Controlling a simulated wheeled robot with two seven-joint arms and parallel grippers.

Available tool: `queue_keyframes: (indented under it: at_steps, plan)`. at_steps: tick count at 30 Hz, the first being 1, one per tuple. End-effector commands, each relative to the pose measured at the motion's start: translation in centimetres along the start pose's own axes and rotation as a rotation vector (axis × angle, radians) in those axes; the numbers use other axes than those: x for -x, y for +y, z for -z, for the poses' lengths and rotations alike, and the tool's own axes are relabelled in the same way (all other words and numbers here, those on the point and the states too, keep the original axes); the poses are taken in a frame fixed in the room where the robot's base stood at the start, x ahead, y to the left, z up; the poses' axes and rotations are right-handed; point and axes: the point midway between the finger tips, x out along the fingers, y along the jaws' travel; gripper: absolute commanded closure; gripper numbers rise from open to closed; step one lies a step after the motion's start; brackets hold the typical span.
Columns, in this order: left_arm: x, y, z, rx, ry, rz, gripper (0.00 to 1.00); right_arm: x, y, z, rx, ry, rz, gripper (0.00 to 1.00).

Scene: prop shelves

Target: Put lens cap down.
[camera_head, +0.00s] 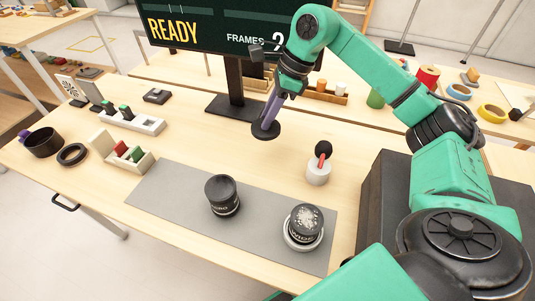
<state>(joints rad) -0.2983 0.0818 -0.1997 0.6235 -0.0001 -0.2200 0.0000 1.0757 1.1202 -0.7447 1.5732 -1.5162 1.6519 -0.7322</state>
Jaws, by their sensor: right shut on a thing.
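My right gripper (271,112) has purple fingers and points down over the far middle of the table. It is shut on a flat black disc, the lens cap (266,131), held at the fingertips. The disc looks close to the wood surface; I cannot tell whether it touches. A black lens (222,196) stands upright on the grey mat (168,193). A second lens (304,224) with white lettering stands to its right on the mat, in a pale ring-like base. My left gripper is not in view.
A white pot with a red-handled black brush (318,171) stands right of the cap. A monitor stand (234,100) is just behind. At left are a divided tray (123,153), a black ring (72,154) and a black cup-like piece (43,144). Bare wood lies between cap and mat.

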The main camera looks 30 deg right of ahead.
Motion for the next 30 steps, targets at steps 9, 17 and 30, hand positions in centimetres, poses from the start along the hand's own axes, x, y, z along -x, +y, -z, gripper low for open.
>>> queue_keyframes:
  at_steps: [9,17,30]
  plan:
    - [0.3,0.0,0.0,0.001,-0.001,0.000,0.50,-7.5,0.1,3.1,0.000,0.001,-0.003,1.00]
    - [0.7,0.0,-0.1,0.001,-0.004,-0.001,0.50,-11.4,0.0,4.7,0.001,0.000,-0.002,1.00]
    - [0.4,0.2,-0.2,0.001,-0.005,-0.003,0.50,-11.6,0.0,4.8,0.002,0.000,-0.001,0.42]
